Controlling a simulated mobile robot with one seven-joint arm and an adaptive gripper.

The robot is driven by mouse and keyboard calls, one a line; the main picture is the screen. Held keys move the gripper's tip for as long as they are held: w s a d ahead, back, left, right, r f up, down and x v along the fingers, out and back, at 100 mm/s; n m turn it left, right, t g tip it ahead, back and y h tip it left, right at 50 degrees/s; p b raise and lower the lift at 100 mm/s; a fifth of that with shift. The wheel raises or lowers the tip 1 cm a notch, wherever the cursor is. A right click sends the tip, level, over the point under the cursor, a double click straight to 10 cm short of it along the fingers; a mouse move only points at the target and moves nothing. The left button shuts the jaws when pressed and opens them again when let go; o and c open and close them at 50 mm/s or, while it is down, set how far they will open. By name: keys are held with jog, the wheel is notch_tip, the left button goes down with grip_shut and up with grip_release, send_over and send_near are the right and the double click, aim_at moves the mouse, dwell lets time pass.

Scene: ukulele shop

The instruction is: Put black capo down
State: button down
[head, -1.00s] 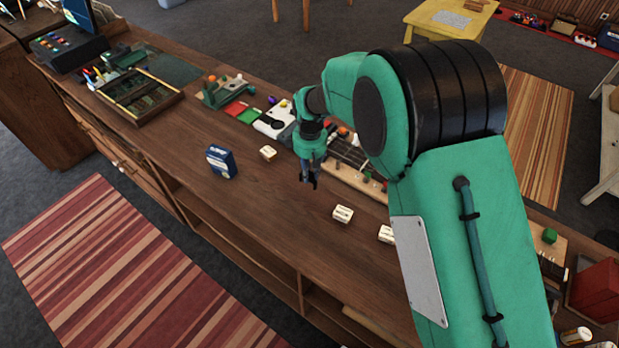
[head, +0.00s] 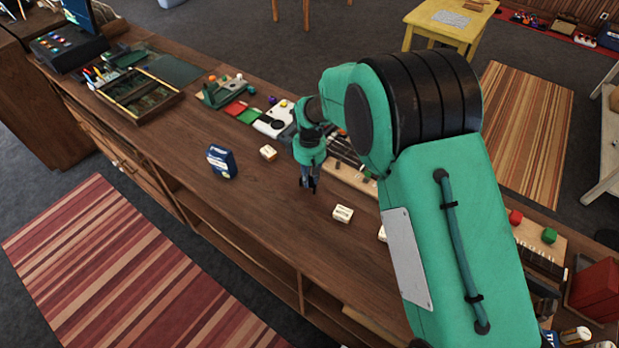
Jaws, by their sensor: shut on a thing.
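My gripper (head: 308,184) points down over the middle of the wooden counter (head: 255,215). It is shut on a small dark thing, likely the black capo, which is too small and too close in colour to the fingers to make out clearly. The fingertips are at or just above the counter top; I cannot tell whether the held thing touches the wood. The gripper is between a dark blue box on the left and a small cream box on the right.
The dark blue box (head: 222,161) and cream boxes (head: 268,153) (head: 343,214) stand near my gripper. A divided tray (head: 140,96) lies at the far left. Tools and parts line the counter's back edge. Bare wood lies in front of my gripper.

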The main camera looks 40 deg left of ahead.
jog(key=shift+f, duration=0.15)
jog(key=c, duration=1.6)
grip_release()
notch_tip(320, 180, up, 12)
jog(key=shift+r, duration=0.2)
